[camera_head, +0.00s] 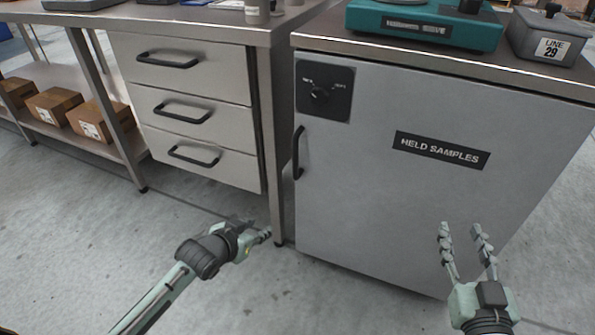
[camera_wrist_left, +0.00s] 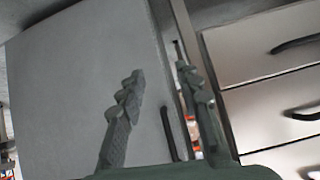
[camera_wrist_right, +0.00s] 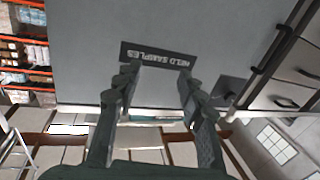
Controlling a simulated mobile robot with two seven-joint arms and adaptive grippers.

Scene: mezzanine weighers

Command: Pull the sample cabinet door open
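The sample cabinet door (camera_head: 430,210) is a grey panel labelled "HELD SAMPLES" and looks shut. Its dark vertical handle (camera_head: 298,152) is at the door's left edge. My left gripper (camera_head: 262,235) is low and left of the door. In the left wrist view, its fingers (camera_wrist_left: 158,78) are spread and empty, and the handle (camera_wrist_left: 168,133) shows between them, apparently beyond them. My right gripper (camera_head: 461,232) is open and empty in front of the lower right of the door; the label (camera_wrist_right: 158,55) shows beyond its fingertips.
A bench with three drawers (camera_head: 195,60) stands left of the cabinet; its steel leg (camera_head: 272,150) is close to the handle side. Boxes (camera_head: 95,120) sit on a low shelf. A teal sieve device (camera_head: 425,25) and grey "LINE 29" box (camera_head: 550,38) stand on the cabinet. Floor in front is clear.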

